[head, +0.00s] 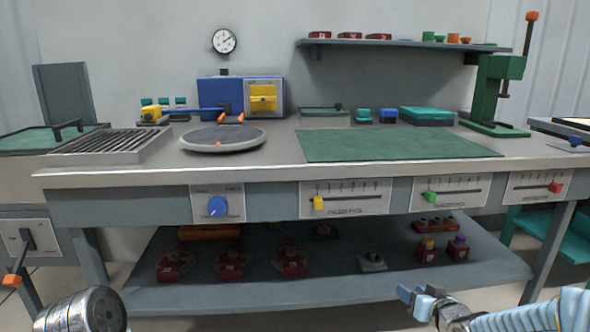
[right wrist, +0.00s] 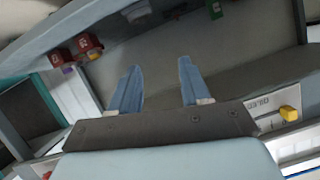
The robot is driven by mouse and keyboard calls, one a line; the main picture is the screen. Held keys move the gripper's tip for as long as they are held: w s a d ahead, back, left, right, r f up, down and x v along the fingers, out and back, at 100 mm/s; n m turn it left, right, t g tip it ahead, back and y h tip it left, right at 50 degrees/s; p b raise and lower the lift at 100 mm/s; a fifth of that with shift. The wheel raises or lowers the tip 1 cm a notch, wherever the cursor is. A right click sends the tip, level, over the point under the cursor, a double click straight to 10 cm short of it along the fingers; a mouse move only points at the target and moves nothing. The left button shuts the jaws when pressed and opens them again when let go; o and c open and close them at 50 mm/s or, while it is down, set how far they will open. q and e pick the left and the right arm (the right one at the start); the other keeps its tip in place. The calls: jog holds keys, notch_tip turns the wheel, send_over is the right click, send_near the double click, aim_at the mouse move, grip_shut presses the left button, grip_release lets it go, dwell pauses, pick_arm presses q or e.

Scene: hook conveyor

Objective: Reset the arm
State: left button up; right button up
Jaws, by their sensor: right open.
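My right gripper (head: 416,293) is low at the bottom right of the head view, in front of the bench and below its tabletop. In the right wrist view its two blue fingers (right wrist: 158,90) stand apart with nothing between them. The lower shelf and floor show beyond the fingers. At the bottom left of the head view a rounded grey metal part of my left arm shows. My left gripper is outside the picture.
The workbench (head: 120,178) carries a green mat (head: 395,145), a round turntable (head: 223,138) and a blue box (head: 219,92). Slider panels (head: 345,198) and a blue knob (head: 218,207) line its front. Red items (head: 291,263) sit on the lower shelf (head: 330,289). A green press (head: 497,90) stands at right.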

jog(key=s+a+f+g, duration=0.2)
jog(key=s+a+f, duration=0.15)
jog(key=f, duration=0.35)
jog(key=s+a+f+g, duration=0.2)
jog(key=a+f, duration=0.2)
jog(key=f, duration=0.3)
jog(key=s+a+f+g, duration=0.3)
jog(key=s+f, duration=0.2)
jog(key=s, duration=0.2)
jog(key=s+a+f+g+y, duration=0.1)
jog(key=s+a+f+g, duration=0.1)
jog(key=s+a+f, duration=0.2)
jog(key=s+a+f+m+g+p, duration=0.1)
jog(key=s+a+f+g, duration=0.2)
jog(key=s+f, duration=0.4)
jog(key=s+a, duration=0.1)
jog(key=s, duration=0.3)
jog(key=shift+g+y, duration=0.3)
jog(key=shift+y, duration=0.1)
jog(key=shift+w+d, duration=0.1)
